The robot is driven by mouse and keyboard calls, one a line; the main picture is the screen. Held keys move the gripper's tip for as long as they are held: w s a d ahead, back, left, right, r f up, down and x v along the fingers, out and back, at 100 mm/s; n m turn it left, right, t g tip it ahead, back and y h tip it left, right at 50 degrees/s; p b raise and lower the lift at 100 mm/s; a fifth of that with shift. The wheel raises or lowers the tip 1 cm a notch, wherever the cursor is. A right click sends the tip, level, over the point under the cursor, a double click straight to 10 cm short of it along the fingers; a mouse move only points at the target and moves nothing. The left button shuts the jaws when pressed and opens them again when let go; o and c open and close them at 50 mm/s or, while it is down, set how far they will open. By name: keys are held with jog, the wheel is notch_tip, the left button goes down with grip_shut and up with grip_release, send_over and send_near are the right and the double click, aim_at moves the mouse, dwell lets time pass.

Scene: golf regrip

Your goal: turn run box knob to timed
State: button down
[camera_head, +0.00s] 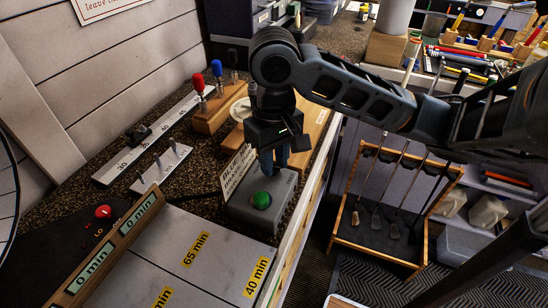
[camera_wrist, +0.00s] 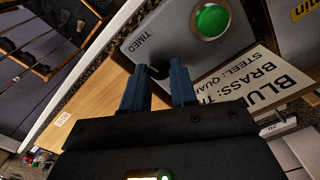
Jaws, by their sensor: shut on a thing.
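The run box (camera_head: 280,217) is a grey box on the dark speckled counter, with a round green button (camera_head: 261,200) on top. It also shows in the wrist view (camera_wrist: 170,28), with the word TIMED printed near one edge. My gripper (camera_head: 273,168) points down at the back of the box. In the wrist view its two blue fingers (camera_wrist: 159,68) are shut on a small dark knob (camera_wrist: 160,70) beside the word TIMED. The fingers hide much of the knob, so I cannot tell which way it points. The knob is hidden in the head view.
A sign (camera_head: 238,170) stands close behind the box. Red and blue knobbed levers on a wooden block (camera_head: 212,113) are at the back left. Grey timer panels (camera_head: 205,250) lie in front. A club rack (camera_head: 385,225) stands on the right.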

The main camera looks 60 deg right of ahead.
jog(key=shift+m, duration=1.3)
jog(key=c, duration=0.9)
grip_release()
jog(key=shift+r, duration=0.1)
notch_tip(320, 180, up, 8)
jog(key=shift+f, duration=0.2)
